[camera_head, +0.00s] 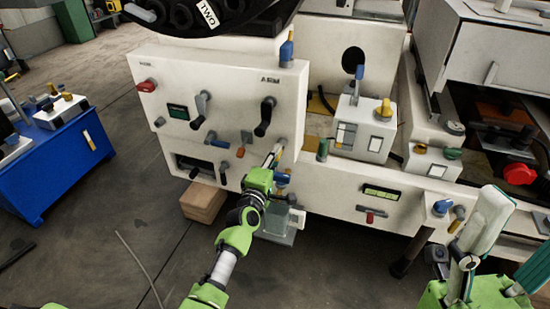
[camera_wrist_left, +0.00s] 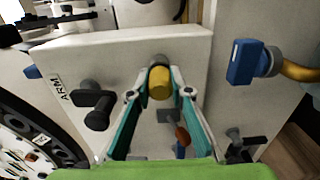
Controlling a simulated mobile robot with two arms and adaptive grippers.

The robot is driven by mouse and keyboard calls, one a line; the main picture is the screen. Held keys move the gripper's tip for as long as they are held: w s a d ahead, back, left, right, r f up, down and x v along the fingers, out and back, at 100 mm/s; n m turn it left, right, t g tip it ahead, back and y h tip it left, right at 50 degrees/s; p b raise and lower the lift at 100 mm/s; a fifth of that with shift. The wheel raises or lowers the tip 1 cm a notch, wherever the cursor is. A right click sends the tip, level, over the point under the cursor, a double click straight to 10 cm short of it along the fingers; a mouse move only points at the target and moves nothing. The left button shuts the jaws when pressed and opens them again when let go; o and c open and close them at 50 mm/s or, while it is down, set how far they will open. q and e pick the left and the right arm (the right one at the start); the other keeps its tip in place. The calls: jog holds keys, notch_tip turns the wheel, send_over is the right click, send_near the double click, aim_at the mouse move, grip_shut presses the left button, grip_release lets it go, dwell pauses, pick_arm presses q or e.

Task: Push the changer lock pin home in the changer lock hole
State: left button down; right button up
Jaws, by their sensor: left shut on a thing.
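The changer lock pin shows as a yellow knob (camera_wrist_left: 159,83) in the left wrist view, between the two teal and white fingers of my left gripper (camera_wrist_left: 160,84). The fingers are closed on it. Just behind the knob, a grey ring (camera_wrist_left: 158,60), which looks like the lock hole's collar, sits on the white panel. The pin points at this ring; how deep it sits is hidden. In the head view my left gripper (camera_head: 275,157) reaches the lower right corner of the ARM panel (camera_head: 225,85). My right gripper (camera_head: 522,215) is at the right edge, fingers spread, with nothing seen between them.
Black handles (camera_head: 264,115) and a red knob (camera_head: 147,86) stick out of the panel. A blue-handled valve (camera_wrist_left: 250,62) lies right of the fingers in the wrist view. A white box (camera_head: 365,125) stands on the machine. A blue cart (camera_head: 65,150) is at left; floor lies between.

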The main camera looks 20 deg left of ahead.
pick_arm(q)
jog(key=shift+w, duration=0.3)
jog(key=c, duration=1.8)
grip_release()
jog(key=shift+o, duration=0.2)
jog(key=s, duration=1.2)
jog(key=shift+a, duration=0.15)
